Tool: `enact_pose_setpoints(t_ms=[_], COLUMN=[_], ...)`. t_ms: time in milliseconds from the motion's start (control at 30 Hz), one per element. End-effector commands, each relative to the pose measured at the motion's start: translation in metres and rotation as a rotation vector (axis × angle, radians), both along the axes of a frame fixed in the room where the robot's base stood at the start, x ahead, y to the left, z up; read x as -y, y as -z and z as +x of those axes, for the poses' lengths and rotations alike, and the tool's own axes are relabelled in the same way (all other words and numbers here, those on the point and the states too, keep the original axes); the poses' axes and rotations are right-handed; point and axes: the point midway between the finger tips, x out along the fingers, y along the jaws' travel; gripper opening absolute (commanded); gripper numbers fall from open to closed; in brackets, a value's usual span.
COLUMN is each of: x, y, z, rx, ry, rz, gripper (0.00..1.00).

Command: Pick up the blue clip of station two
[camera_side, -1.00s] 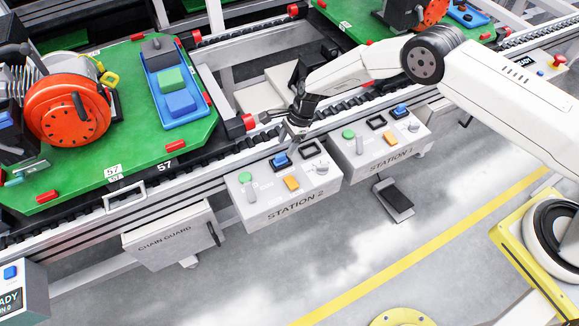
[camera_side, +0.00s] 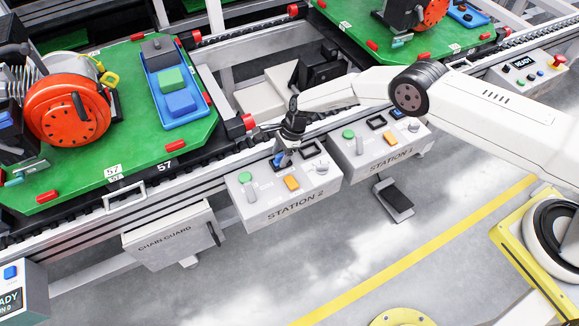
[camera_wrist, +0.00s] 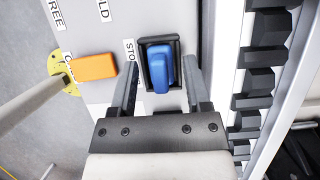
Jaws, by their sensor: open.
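The blue clip (camera_wrist: 161,70) sits in a black-framed holder on the station two box (camera_side: 279,205). In the side view the blue clip (camera_side: 279,160) shows at the back edge of that box, partly covered by my gripper (camera_side: 284,158). In the wrist view my gripper (camera_wrist: 162,88) is open, with one finger on each side of the blue clip. The fingers look apart from the clip, and nothing is held between them.
An orange block (camera_wrist: 95,67) lies beside the clip on the same box, with a green button (camera_side: 245,177) further left. The station one box (camera_side: 380,150) stands to the right. The conveyor chain (camera_wrist: 258,75) runs close behind.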

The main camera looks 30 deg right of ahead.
Motion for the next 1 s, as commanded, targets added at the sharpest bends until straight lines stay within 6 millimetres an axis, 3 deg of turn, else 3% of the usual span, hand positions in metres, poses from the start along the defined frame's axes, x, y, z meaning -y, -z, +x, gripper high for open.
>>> enact_pose_setpoints(t_ms=[567, 700, 767, 1000], x=[-0.0006, -0.0005, -0.0005, -0.0004], y=[0.0016, 0.0015, 0.0016, 0.0018], z=[-0.0003, -0.0002, -0.0003, -0.0004], rx=[-0.001, -0.001, -0.001, -0.001], ry=[0.0, 0.0, 0.0, 0.0], rz=[0.0, 0.0, 0.0, 0.0], gripper=[0.62, 0.17, 0.0, 0.0])
